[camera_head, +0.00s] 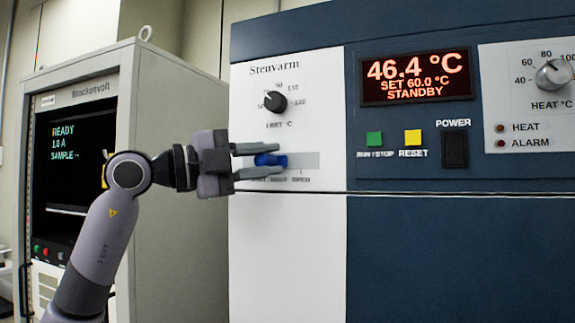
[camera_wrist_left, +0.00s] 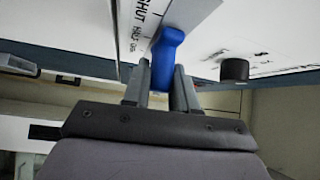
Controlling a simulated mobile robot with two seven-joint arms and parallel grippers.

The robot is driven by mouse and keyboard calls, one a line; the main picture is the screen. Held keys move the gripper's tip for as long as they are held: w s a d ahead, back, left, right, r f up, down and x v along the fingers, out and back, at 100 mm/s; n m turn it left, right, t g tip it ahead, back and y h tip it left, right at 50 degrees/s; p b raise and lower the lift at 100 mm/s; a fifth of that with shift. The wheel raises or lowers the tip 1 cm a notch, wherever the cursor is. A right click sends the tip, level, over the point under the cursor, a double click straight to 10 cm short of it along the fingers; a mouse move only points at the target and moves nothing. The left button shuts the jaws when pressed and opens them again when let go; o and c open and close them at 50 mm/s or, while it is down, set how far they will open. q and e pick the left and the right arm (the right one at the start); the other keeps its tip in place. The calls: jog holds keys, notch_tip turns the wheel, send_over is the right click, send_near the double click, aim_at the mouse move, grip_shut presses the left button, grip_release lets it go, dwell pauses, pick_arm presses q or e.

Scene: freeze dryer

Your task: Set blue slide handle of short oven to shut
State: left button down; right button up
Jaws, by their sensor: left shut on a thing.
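The blue slide handle (camera_head: 268,160) sits in a pale slot on the white left panel of the short oven (camera_head: 288,225). In the head view it is left of the OPEN mark, near the SHUT and HALF words; its exact setting I cannot tell. My left gripper (camera_head: 283,160) reaches in from the left, one finger above and one below the handle, shut on it. In the left wrist view the blue handle (camera_wrist_left: 167,42) stands between the fingers (camera_wrist_left: 161,75), beside the printed SHUT, HALF and OPEN. My right gripper is not in view.
A black limit knob (camera_head: 276,102) is just above the slot. A red display (camera_head: 416,76) reads 46.4 °C, STANDBY. Green (camera_head: 374,138) and yellow (camera_head: 413,137) buttons and a black power switch (camera_head: 455,150) lie right. A grey cabinet (camera_head: 175,190) stands close behind my left arm.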

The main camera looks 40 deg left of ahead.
pick_arm(q)
jog(key=a, duration=0.1)
jog(key=s+a, duration=0.1)
jog(key=a, duration=0.1)
jog(key=shift+a, duration=0.2)
jog(key=c, duration=1.1)
grip_release()
jog(key=shift+c, duration=0.2)
jog(key=shift+o, duration=1)
jog(key=shift+a, duration=0.15)
